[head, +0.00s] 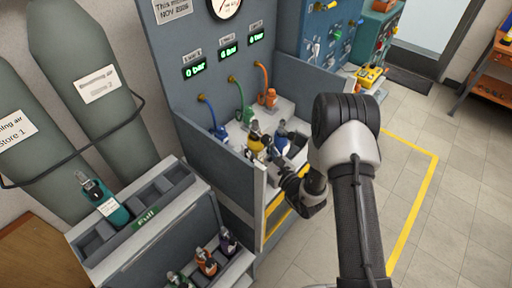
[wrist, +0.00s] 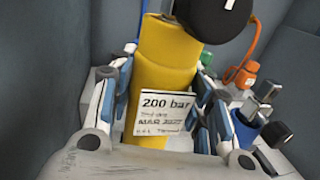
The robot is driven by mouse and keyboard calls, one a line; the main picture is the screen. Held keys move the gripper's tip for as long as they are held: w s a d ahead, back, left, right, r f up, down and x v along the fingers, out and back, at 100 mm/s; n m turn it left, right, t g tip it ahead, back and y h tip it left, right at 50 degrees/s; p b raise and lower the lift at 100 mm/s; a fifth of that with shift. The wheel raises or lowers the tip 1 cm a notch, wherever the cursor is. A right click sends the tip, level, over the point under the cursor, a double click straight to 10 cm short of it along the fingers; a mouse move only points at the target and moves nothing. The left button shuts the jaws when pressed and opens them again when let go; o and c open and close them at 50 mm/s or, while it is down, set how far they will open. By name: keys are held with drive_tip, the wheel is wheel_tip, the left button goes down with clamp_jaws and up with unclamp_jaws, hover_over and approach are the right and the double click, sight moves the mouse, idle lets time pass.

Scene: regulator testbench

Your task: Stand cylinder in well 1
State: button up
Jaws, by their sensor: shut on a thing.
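My gripper (head: 272,150) is at the testbench and is shut on a yellow cylinder (head: 255,143). In the wrist view the yellow cylinder (wrist: 160,65) stands between both fingers (wrist: 163,112), with a black top and a white label reading 200 bar and MAR 2027. It looks about upright. Its lower end is hidden, so I cannot tell whether it is in a well or above one. A blue cylinder (head: 281,144) stands just to its right, and it also shows in the wrist view (wrist: 246,128). The well numbers cannot be read.
A grey side panel (head: 222,137) borders the bench on the left. Floor at right is clear.

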drive_tip(key=shift+f+b, duration=5.55)
drive_tip(key=shift+f, duration=1.45)
drive_tip(key=shift+f+b, duration=0.4)
drive_tip(key=shift+f, duration=0.2)
drive_tip(key=o, duration=1.4)
drive_tip(key=shift+s+d+f, duration=0.15)
drive_tip(key=shift+s, duration=0.05)
drive_tip(key=v, duration=1.1)
drive_tip(key=shift+s+d, duration=0.2)
drive_tip(key=shift+s, duration=0.05)
